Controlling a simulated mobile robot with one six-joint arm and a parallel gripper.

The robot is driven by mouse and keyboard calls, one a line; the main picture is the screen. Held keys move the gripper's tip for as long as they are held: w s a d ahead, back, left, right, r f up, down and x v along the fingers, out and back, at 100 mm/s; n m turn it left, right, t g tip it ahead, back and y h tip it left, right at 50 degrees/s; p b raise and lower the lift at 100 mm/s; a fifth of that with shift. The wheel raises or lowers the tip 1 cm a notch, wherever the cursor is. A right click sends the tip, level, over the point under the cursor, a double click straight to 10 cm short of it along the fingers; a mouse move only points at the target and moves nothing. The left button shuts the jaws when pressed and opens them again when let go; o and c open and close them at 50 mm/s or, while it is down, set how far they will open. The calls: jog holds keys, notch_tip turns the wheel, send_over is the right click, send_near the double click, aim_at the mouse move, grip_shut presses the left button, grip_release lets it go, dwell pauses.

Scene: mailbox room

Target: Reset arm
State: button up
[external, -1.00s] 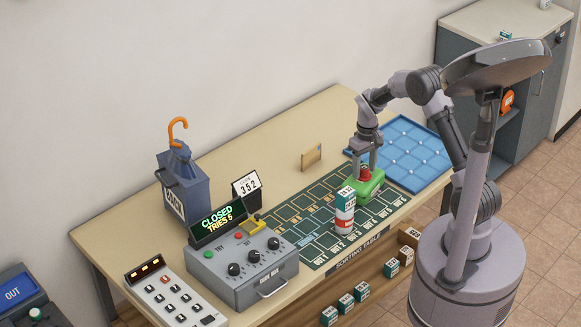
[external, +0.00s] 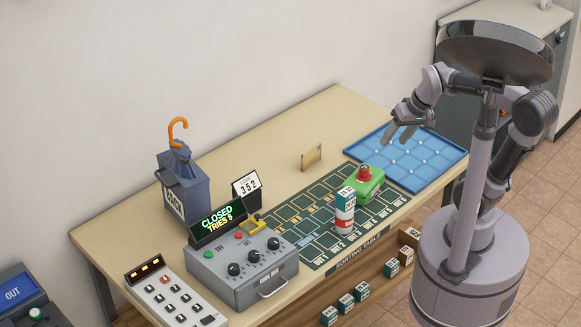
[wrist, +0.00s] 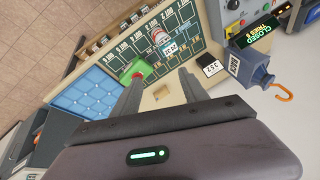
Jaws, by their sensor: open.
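My gripper (external: 400,133) is open and empty, raised above the blue tray (external: 442,172) at the right of the table. Its two dark fingers (wrist: 158,92) stand apart in the wrist view with nothing between them in contact. A green block with a red knob (external: 366,184) stands on the dark green sorting mat (external: 318,250), apart from my gripper. The block also shows beyond the fingers in the wrist view (wrist: 138,72).
A red, white and teal stack (external: 345,213) stands on the mat. A grey control box (external: 245,270) with a "CLOSED TRIES 5" display, a 352 card (external: 247,186) and a bin with an orange-handled umbrella (external: 184,188) are at left.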

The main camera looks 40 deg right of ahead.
jog(key=s+a+f+t, duration=0.1)
jog(key=s+a, duration=0.1)
jog(key=s, duration=0.3)
jog(key=shift+s+m+y, duration=0.3)
jog(key=shift+s, duration=0.1)
